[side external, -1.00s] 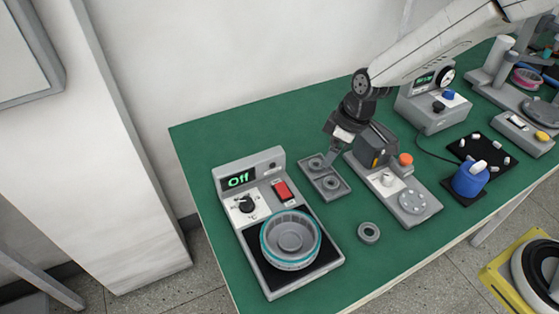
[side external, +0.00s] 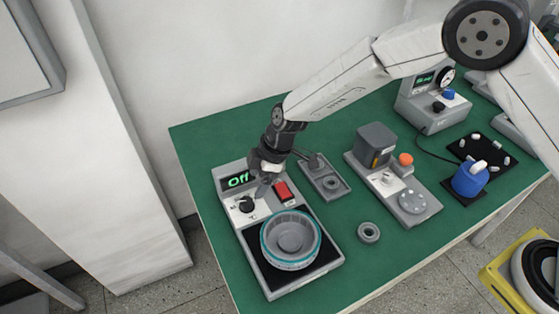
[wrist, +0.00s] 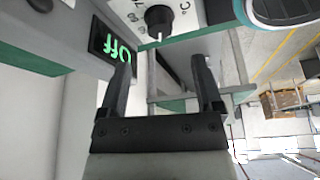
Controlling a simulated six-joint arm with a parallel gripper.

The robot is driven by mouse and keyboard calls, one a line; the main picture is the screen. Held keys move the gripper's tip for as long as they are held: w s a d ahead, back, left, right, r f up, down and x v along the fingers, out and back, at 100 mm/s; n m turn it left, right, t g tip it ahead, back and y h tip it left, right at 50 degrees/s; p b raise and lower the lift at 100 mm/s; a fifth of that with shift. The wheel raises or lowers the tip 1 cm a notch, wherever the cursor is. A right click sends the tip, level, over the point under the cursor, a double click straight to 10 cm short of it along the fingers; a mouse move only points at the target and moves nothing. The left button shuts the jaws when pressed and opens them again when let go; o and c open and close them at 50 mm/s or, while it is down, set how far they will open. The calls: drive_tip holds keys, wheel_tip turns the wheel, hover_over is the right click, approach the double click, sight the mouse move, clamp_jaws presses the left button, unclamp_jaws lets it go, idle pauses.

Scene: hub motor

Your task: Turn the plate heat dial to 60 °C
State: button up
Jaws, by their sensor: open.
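The plate heat dial (side external: 246,204) is a black round knob on the white panel of the grey hot plate unit (side external: 279,283). In the wrist view the dial (wrist: 159,19) shows a white pointer line and a °C mark beside it; the scale numbers are only partly readable. The green display (side external: 238,180) reads "Off". My gripper (side external: 263,190) is over the panel, close to the dial. In the wrist view my gripper (wrist: 163,70) has its two fingers apart with nothing between them, and the dial lies beyond the fingertips.
A red switch (side external: 281,190) sits right of the dial. A teal-rimmed round part (side external: 291,240) rests on the black plate. A grey tray (side external: 337,191), a grey box machine (side external: 374,146) and a loose ring (side external: 369,232) stand to the right. The green table's front left is clear.

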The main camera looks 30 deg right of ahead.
sight(248, 201)
drive_tip(key=shift+x, duration=3.8)
clamp_jaws()
